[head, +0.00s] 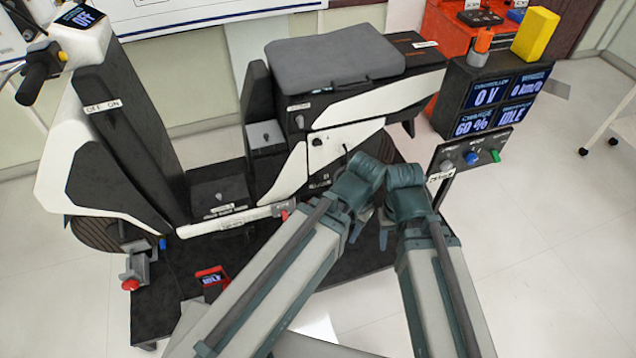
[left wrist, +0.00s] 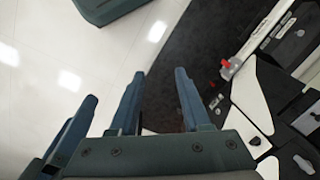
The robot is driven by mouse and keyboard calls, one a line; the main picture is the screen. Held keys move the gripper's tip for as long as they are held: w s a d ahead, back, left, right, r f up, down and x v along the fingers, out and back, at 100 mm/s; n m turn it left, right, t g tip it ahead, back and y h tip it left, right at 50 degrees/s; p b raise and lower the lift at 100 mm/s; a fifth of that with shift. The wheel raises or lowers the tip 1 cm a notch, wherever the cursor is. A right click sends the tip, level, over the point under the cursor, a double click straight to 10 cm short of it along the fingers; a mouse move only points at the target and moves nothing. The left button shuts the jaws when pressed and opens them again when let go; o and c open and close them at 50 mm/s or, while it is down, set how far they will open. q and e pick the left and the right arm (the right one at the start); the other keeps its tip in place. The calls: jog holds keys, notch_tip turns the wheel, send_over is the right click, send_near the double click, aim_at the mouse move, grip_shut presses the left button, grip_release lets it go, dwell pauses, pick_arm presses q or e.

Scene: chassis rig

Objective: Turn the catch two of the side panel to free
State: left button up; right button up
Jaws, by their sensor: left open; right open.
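The side panel (head: 345,143), white and black, sits under the scooter's grey seat. A small dark round catch (head: 317,141) shows on its white face; another dark part lies lower, close to my left wrist. I cannot tell which is catch two or how it is turned. My left gripper (head: 352,228) is low in front of the panel, partly hidden by its own wrist. In the left wrist view its fingers (left wrist: 158,90) are apart with nothing between them. My right gripper (head: 384,232) is just right of it, open and empty, apart from the panel.
The scooter stands on a dark platform (head: 165,310). A display box (head: 490,95) and a post with coloured knobs (head: 470,158) stand at the right. A red device (head: 212,277) lies on the platform.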

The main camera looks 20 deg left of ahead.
aim_at(318, 180)
pick_arm(q)
jog(key=w+a+f+n+b, duration=0.1)
jog(key=a+f+b, duration=0.1)
jog(key=f+b, duration=0.9)
jog(key=w+a+f+n+b, duration=0.1)
jog(key=w+a+f+b, duration=0.1)
jog(key=f+b, duration=1)
jog(key=w+a+f+b, duration=0.1)
jog(key=a+f+b, duration=0.2)
jog(key=f+b, duration=0.8)
jog(key=w+a+f+n+t+y+b, duration=0.1)
jog(key=w+a+f+n+t+b, duration=0.2)
jog(key=f+b, duration=0.5)
jog(key=w+a+f+n+y+b, duration=0.15)
jog(key=w+a+f+b, duration=0.25)
jog(key=f+b, duration=0.4)
jog(key=w+a+r+n+t+y+b, duration=0.2)
jog(key=w+a+r+n+t+y, duration=0.15)
jog(key=w+r, duration=0.25)
jog(key=w+d+r+t+y, duration=0.1)
jog(key=w+d+r+t, duration=0.3)
jog(key=r, duration=0.3)
jog(key=w+d+r+t+y, duration=0.2)
jog(key=w+d+r+t, duration=0.25)
jog(key=r, duration=0.25)
jog(key=shift+n, duration=0.3)
jog(key=x, duration=1.3)
jog(key=shift+w+a, duration=0.15)
jog(key=shift+a, duration=0.1)
grip_shut()
